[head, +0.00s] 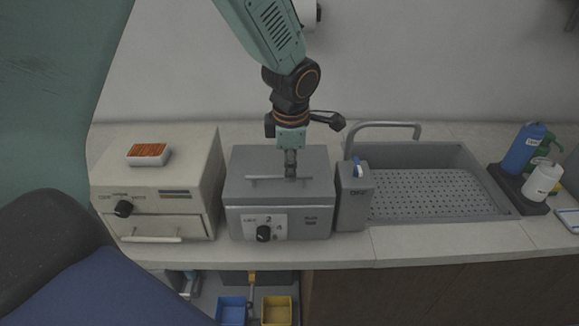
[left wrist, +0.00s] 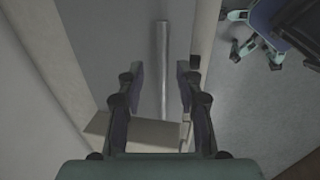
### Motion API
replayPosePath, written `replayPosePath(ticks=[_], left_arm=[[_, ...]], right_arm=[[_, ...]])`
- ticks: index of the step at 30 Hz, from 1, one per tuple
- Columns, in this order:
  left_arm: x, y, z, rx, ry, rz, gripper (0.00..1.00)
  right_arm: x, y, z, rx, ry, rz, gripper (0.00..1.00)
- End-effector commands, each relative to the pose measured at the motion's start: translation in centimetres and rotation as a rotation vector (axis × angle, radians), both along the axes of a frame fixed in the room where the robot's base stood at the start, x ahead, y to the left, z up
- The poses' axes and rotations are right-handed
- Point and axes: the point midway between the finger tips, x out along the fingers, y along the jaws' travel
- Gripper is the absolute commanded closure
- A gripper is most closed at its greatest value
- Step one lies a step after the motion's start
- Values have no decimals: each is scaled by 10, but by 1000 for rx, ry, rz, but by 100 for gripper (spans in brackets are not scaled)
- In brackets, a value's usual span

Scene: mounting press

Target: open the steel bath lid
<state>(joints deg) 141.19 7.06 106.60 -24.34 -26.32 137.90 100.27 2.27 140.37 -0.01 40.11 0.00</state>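The steel bath (head: 278,222) is a grey box with a black dial on its front, standing on the counter. Its flat lid (head: 255,162) looks shut, with a thin bar handle (head: 262,178) across its top. My left gripper (head: 290,172) points down over the lid at the right half of the handle. In the left wrist view the fingers (left wrist: 161,85) are apart, and the handle bar (left wrist: 162,60) runs between them with a gap on each side. I cannot tell how far the fingertips reach down around the bar. My right gripper is not in view.
A cream oven-like box (head: 150,192) with a brown-topped block (head: 149,154) stands left of the bath. A grey holder (head: 353,200) stands close on its right, before a sink (head: 430,192) with a faucet (head: 385,125). Bottles (head: 522,148) stand far right.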

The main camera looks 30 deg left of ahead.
Motion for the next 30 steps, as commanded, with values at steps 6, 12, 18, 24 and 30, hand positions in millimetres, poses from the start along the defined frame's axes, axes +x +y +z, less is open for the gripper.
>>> replayPosePath(ticks=[6,12,18,24,30], left_arm=[[4,3,-18,0,-1,-1,64],[4,4,-19,1,-2,-2,64],[4,4,-19,1,-2,-2,74],[4,4,-19,0,-1,-2,91],[3,4,-20,0,0,-2,100]], right_arm=[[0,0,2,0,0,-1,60],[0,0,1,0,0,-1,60],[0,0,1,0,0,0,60],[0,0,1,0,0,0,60],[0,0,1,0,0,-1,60]])
